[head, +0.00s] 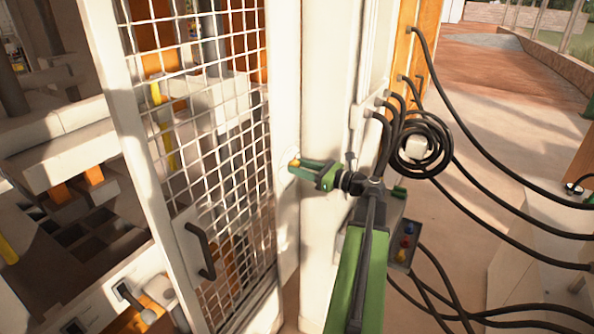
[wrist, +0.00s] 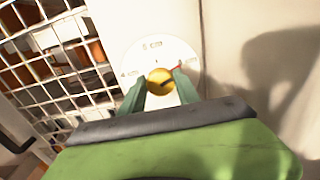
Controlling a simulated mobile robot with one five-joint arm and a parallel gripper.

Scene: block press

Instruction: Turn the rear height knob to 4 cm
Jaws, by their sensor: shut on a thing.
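A yellow round knob (wrist: 160,79) sits at the middle of a white round dial (wrist: 150,55) on a pale post. The dial has small markings above and to the left of the knob, too blurred to read surely. A thin red mark shows beside the right finger; where it points is hard to tell. My gripper (wrist: 159,85) is shut on the knob, one green finger on each side. In the head view my gripper (head: 305,168) reaches left to the post, with the yellow knob (head: 294,162) at its fingertips. Only one knob shows, so I cannot compare it with another.
A white-framed mesh door (head: 215,130) with a dark handle (head: 200,250) stands left of the post. Black hoses (head: 425,147) coil and hang to the right. A small box with coloured buttons (head: 405,243) is close to my arm. Open floor lies at the far right.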

